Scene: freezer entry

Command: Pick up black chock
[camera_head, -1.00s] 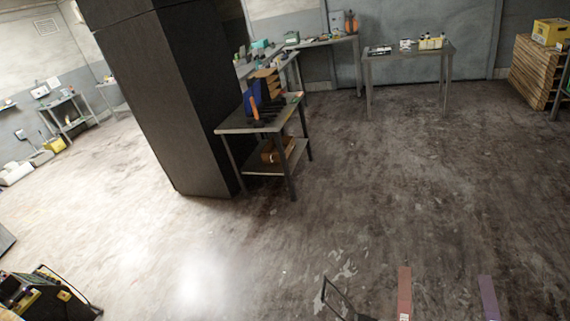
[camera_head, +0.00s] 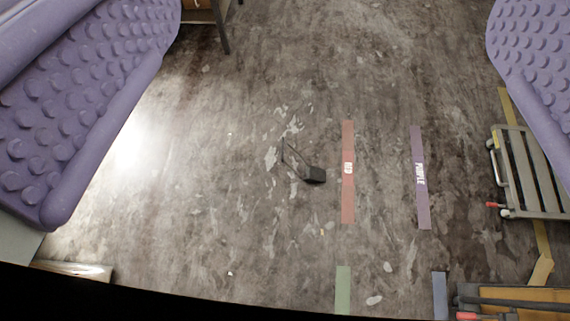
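The black chock (camera_head: 315,174) is a small dark block with a thin bent handle rising to its left. It lies on the floor near the middle of the view, just left of the red strip. My gripper (camera_head: 303,172) shows as two purple, knobbed finger pads at the left and right edges.
Red (camera_head: 348,190), purple (camera_head: 420,180), green (camera_head: 343,290) and blue (camera_head: 439,293) strips mark the floor. A grey slatted cart (camera_head: 535,175) stands at right near yellow tape. A wood-topped object (camera_head: 530,296) is at lower right. Floor around the chock is clear.

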